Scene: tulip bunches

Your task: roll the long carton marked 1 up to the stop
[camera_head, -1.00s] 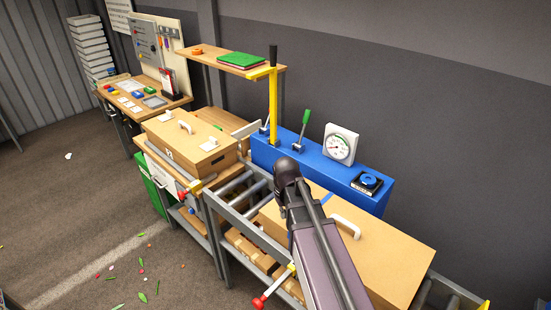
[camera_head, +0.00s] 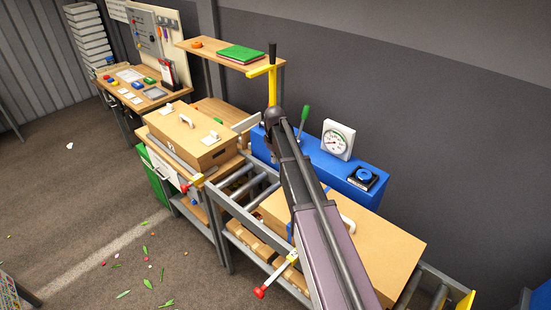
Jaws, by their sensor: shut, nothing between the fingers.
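A tan carton (camera_head: 400,243) with a white handle lies on the roller track at the right. My arm hides part of it, and no number shows on it. My arm reaches up across the middle, over the rollers and in front of the blue cabinet. My gripper is not visible. I cannot tell which part is the stop.
A blue cabinet (camera_head: 322,160) with a dial (camera_head: 337,140), a green lever (camera_head: 304,117) and a blue button (camera_head: 364,177) stands behind the track. Bare rollers (camera_head: 245,186) lie between the cartons. Red-knobbed rods (camera_head: 260,292) stick out in front. A shelf (camera_head: 225,56) stands above.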

